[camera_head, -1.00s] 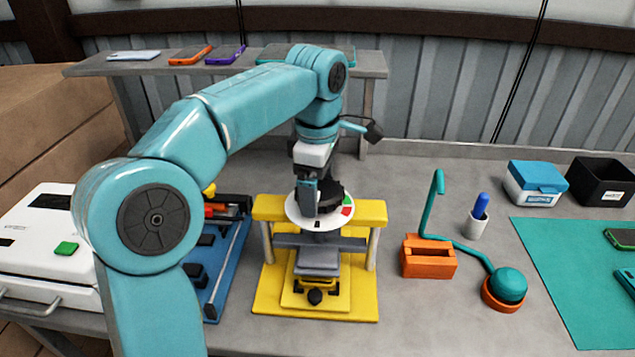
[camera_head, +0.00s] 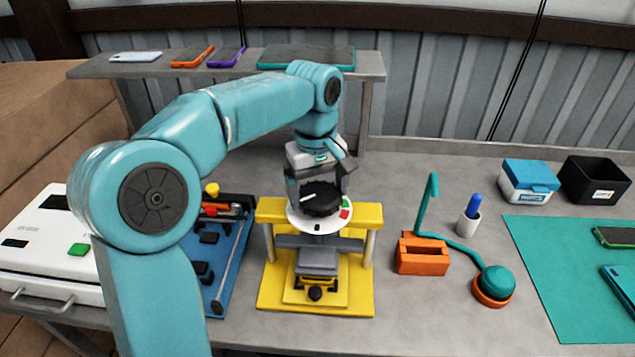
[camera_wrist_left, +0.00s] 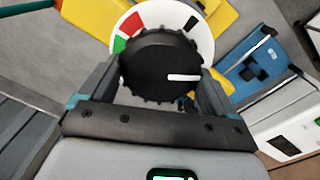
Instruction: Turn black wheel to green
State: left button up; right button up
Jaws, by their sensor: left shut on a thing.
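The black wheel (camera_head: 321,199) is a ribbed knob on a white dial disc (camera_head: 296,219) atop a yellow press-like stand (camera_head: 270,209). The disc has a green mark (camera_head: 346,201), a red mark (camera_head: 344,213) and a black mark (camera_head: 317,227). The wheel's white pointer line aims left in the head view, away from the green mark. In the left wrist view the wheel (camera_wrist_left: 158,70) has its pointer to the right, the green mark (camera_wrist_left: 120,45) at left. My left gripper (camera_head: 319,193) is shut on the wheel, one finger each side. My right gripper is not in view.
A blue fixture (camera_head: 233,260) and a white box (camera_head: 45,235) stand left of the stand. An orange block (camera_head: 422,257), a teal ball in an orange cup (camera_head: 494,284) and a white pen cup (camera_head: 467,226) stand right. A shelf (camera_head: 220,68) is behind.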

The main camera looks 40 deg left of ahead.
pick_arm(q)
jog(key=m+p, duration=0.1)
jog(key=m, duration=0.3)
jog(key=shift+w+r+m+p, duration=0.1)
jog(key=shift+r+m+p, duration=0.05)
jog(key=shift+m+p, duration=0.2)
jog(key=m+p, duration=0.2)
jog(key=m, duration=0.3)
jog(key=m+p, duration=0.1)
jog(key=m, duration=0.4)
jog(key=shift+d, duration=0.1)
jog(key=m+p, duration=0.1)
jog(key=m, duration=0.4)
jog(key=shift+d+g+p, duration=0.1)
jog(key=shift+g+p, duration=0.2)
jog(key=shift+p, duration=0.05)
jog(key=m+p, duration=0.1)
jog(key=m, duration=0.4)
jog(key=m+p, duration=0.1)
jog(key=m, duration=0.4)
jog(key=m+p, duration=0.1)
jog(key=m, duration=0.3)
jog(key=shift+m, duration=0.35)
jog(key=shift+m+y+p, duration=0.3)
jog(key=shift+m+p, duration=0.25)
jog(key=shift+m, duration=1.65)
